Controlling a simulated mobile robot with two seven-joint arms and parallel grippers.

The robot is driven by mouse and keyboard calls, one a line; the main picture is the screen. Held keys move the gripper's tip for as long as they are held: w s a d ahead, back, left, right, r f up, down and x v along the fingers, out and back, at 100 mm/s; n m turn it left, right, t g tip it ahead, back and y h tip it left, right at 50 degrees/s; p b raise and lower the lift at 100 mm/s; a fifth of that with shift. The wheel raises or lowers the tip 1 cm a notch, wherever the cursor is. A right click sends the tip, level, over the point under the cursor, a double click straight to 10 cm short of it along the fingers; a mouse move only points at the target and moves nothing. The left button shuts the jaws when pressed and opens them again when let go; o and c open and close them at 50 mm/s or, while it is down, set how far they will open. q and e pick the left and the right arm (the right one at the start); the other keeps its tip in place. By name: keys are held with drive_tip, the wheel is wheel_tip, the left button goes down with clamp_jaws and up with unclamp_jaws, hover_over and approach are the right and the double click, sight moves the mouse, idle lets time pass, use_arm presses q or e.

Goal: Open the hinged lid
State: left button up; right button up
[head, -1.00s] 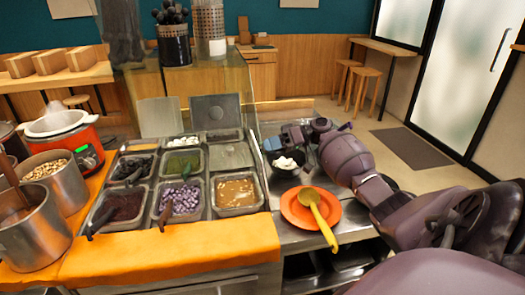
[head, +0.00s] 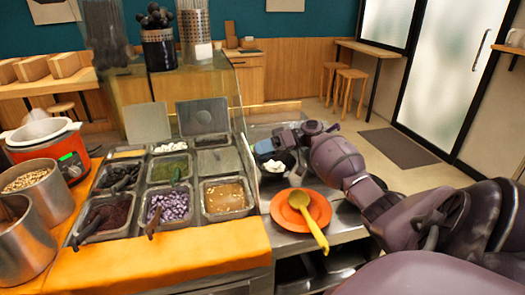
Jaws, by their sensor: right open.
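A grey lid (head: 214,161) lies flat over one compartment at the right of the topping station. A clear panel edge stands between the gripper and the lid. My left gripper is not in view.
An orange plate (head: 318,208) with a yellow ladle (head: 314,227) sits on the metal counter below my right arm. Open topping pans, such as the brown one (head: 225,196), fill the station. Metal pots (head: 22,238) and an orange cooker (head: 48,146) stand at the left.

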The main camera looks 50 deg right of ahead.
drive_tip(key=b+v, duration=0.1)
drive_tip(key=v, duration=0.9)
drive_tip(key=shift+s+d, duration=0.25)
drive_tip(key=shift+d, duration=0.1)
drive_tip(key=shift+r, duration=0.1)
